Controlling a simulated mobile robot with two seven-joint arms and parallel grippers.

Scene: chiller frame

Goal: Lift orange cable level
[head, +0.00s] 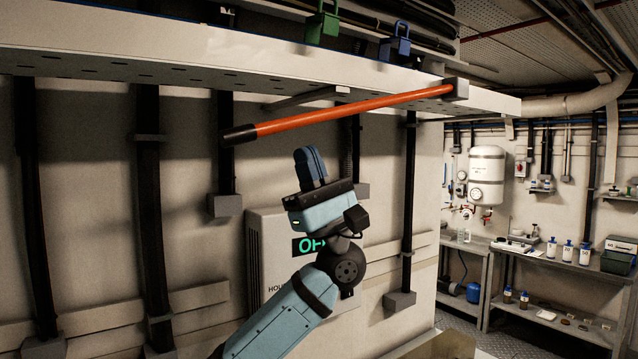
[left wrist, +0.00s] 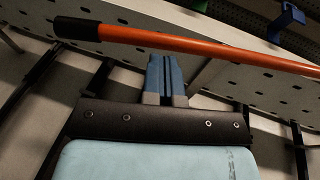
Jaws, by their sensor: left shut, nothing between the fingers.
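The orange cable (head: 345,111) is a straight orange bar with a black end at its left. The left wrist view shows the cable (left wrist: 200,44) crossing beyond the shut fingertips (left wrist: 164,60). I cannot tell whether they touch it. My right gripper is not in view.
A long white perforated tray (head: 150,45) runs overhead behind the cable. A green clip (head: 321,25) and a blue clip (head: 396,42) sit on its edge. Black vertical posts (head: 147,190) and a wall box (head: 262,235) stand behind my arm. Benches (head: 550,258) are at the right.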

